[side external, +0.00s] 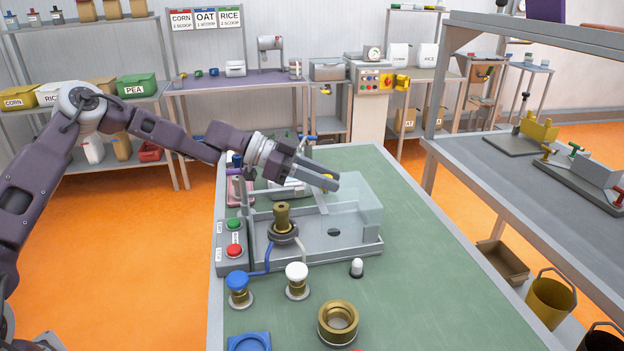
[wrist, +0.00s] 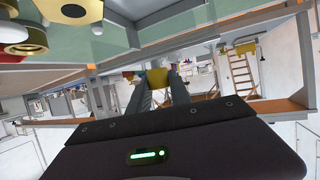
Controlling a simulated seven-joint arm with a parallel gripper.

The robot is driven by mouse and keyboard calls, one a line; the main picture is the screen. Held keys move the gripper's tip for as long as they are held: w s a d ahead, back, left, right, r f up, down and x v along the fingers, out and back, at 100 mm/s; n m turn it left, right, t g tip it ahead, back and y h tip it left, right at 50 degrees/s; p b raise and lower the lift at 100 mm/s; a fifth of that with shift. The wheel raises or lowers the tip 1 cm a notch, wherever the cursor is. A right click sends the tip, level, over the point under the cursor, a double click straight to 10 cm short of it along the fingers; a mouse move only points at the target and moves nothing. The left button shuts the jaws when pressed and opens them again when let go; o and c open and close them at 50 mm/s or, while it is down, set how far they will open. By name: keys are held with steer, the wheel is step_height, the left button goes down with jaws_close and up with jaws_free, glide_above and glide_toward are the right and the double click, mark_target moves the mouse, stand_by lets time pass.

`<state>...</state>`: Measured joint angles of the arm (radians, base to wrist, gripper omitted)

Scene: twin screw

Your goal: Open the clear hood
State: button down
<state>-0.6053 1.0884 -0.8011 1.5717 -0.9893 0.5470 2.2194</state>
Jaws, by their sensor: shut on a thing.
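The clear hood (side external: 360,203) is a see-through box over the right part of a grey machine base (side external: 345,252). A brass fitting (side external: 283,222) stands on the base to the left of the hood's clear panels. My gripper (side external: 328,181) is at the hood's upper left edge, reaching in from the left. It is shut on a small yellow piece, seemingly the hood's handle, which shows between the fingers in the wrist view (wrist: 157,77). The fingers mostly hide this piece in the side view. I cannot tell how far the hood is raised.
Green (side external: 234,223) and red (side external: 235,250) buttons sit left of the base. A blue knob (side external: 238,283), a white knob (side external: 297,275), a small white-topped peg (side external: 357,268) and a brass ring (side external: 338,322) stand in front. The green bench top is clear at right.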

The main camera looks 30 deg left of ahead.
steer(key=c, duration=1.2)
jaws_free()
steer(key=v, duration=0.7)
steer(key=shift+s, duration=0.1)
